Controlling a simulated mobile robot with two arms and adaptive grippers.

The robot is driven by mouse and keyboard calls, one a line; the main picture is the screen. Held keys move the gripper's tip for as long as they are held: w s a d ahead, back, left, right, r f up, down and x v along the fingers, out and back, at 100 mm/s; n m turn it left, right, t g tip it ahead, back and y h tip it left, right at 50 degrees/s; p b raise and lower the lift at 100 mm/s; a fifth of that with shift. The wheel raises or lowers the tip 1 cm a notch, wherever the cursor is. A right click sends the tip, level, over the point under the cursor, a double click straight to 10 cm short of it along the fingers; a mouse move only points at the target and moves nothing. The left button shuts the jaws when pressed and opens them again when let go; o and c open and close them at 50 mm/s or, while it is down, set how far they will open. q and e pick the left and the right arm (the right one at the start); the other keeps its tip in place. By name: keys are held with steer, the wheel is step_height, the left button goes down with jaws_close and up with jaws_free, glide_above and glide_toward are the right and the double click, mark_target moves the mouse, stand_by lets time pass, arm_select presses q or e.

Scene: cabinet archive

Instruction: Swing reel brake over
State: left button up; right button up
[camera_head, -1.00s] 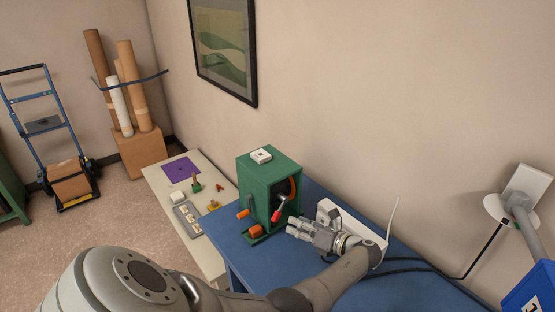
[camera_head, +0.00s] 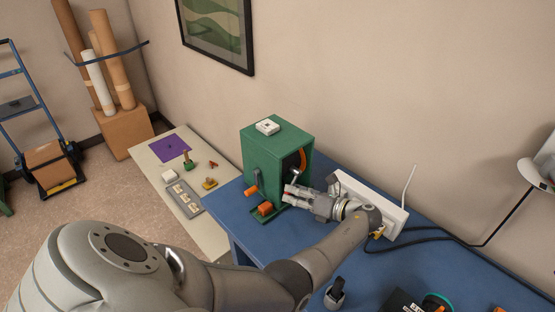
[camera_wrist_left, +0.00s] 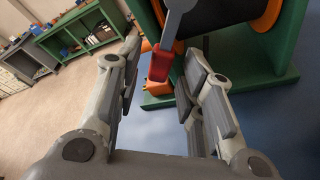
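The reel unit is a green housing (camera_head: 262,160) with an orange-rimmed reel (camera_head: 303,160), on the blue bench top. Its brake looks like a grey lever with a red grip (camera_wrist_left: 161,64), seen hanging in the left wrist view. In the head view my left gripper's fingers (camera_head: 287,193) mostly cover the red grip. My left gripper is open, its fingers on either side of the red grip in the wrist view (camera_wrist_left: 164,68). A gap shows on at least one side; firm contact cannot be told. My right gripper is out of view.
A white power strip (camera_head: 365,200) with dark cables lies behind my left wrist. Orange handles (camera_head: 265,209) stick out at the housing's front. A small white box (camera_head: 267,127) sits on top. A cream table (camera_head: 152,154) with small items stands at left.

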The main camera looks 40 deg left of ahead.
arm_select(q)
steer(key=shift+a+f, duration=0.15)
steer(key=shift+a, duration=0.45)
steer(key=c, duration=0.7)
steer(key=shift+c, duration=0.4)
steer(key=s+r+m+g+p, duration=0.1)
steer(key=m, duration=0.2)
steer(key=r+m+y+p, duration=0.1)
steer(key=r+m+p, duration=0.1)
steer(key=m, duration=0.1)
steer(key=s+r+m+g+y+p, duration=0.1)
steer(key=r+m+p, duration=0.1)
steer(key=m, duration=0.1)
steer(key=shift+s+a+r+g, duration=0.1)
steer(key=shift+s+g, duration=0.2)
steer(key=o, duration=0.9)
steer(key=shift+f, duration=0.2)
steer(key=shift+c, duration=0.2)
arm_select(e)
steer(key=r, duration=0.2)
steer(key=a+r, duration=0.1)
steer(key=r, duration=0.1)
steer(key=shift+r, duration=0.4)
